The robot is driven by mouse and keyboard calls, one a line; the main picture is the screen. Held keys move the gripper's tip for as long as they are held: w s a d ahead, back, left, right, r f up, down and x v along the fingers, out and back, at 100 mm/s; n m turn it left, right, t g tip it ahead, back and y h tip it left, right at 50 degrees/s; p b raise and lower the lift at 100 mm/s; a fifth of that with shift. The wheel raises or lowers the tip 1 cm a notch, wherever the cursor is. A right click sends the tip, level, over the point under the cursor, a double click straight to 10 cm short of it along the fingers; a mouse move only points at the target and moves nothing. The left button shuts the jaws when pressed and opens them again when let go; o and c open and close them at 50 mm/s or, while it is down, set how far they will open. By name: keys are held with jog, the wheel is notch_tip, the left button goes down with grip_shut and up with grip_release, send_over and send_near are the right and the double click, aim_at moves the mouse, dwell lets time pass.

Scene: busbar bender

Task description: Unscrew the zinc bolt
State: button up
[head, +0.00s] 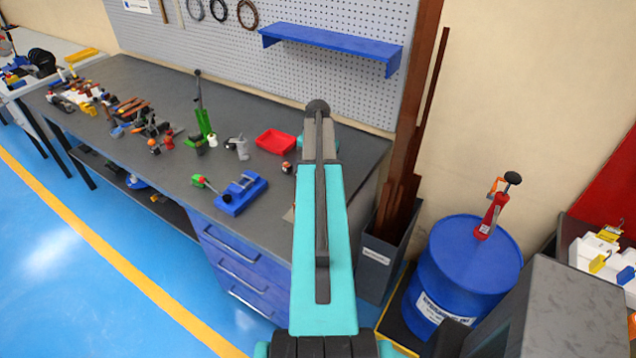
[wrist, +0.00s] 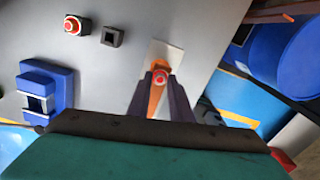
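My gripper (wrist: 160,88) is in the wrist view, with two dark fingers over a pale plate (wrist: 167,53) on the grey bench. An orange part with a red, pale-centred round end (wrist: 160,77) shows between the fingers. I cannot tell whether the fingers touch it or stand around it. I cannot make out a zinc bolt for sure; the fingers and the orange part hide much of the plate. In the head view my own arm covers the gripper and most of the plate.
A blue vise (head: 241,193) stands left of my arm; it also shows in the wrist view (wrist: 45,92). A red tray (head: 275,142) lies farther back. A red round thing (wrist: 75,25) and a dark square block (wrist: 113,36) stand nearby. A blue drum (head: 470,265) is right.

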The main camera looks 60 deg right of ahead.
dwell(0.4)
jog(key=shift+m, duration=2.9)
jog(key=shift+m, duration=2.9)
jog(key=shift+m, duration=2.9)
